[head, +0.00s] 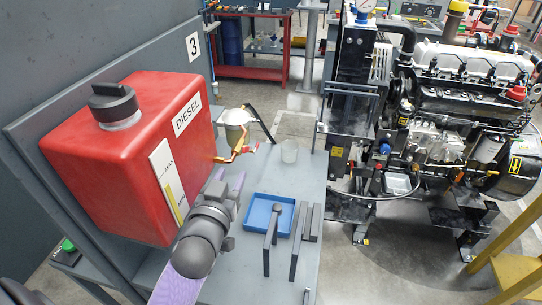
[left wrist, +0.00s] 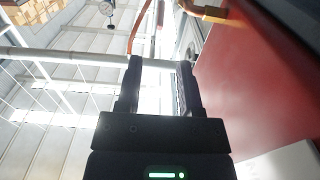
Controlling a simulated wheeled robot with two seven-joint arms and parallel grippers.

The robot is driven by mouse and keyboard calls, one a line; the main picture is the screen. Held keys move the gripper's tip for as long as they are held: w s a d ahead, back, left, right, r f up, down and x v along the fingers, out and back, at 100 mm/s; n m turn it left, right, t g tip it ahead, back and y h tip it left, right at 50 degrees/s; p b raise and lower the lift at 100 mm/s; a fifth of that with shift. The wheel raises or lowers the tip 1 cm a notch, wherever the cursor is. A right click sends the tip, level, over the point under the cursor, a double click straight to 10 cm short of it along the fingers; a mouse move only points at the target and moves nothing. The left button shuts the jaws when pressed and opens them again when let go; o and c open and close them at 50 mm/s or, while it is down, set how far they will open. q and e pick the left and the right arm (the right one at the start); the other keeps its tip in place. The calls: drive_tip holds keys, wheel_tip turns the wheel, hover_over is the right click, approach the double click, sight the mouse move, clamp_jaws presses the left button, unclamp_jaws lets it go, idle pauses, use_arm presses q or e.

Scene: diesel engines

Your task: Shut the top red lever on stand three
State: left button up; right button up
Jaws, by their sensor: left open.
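Stand three carries the number 3 on its grey panel (head: 193,47) and a red diesel tank (head: 125,150). A brass pipe (head: 226,159) leaves the tank's right side, with a small red lever (head: 250,148) at its end; the lever's exact angle is too small to tell. My left gripper (head: 217,184) is just in front of and below this pipe, beside the tank. In the left wrist view its two fingers (left wrist: 160,78) are apart with nothing between them. A brass fitting (left wrist: 207,12) and an orange-red tube (left wrist: 137,30) show beyond the fingertips. My right gripper is not in view.
A filter bowl (head: 236,128) hangs behind the pipe. A large engine (head: 450,110) stands at the right.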

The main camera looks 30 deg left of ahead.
sight(244, 150)
use_arm(q)
drive_tip(key=b+x, duration=0.1)
drive_tip(key=x, duration=0.9)
drive_tip(key=shift+s, duration=0.1)
clamp_jaws()
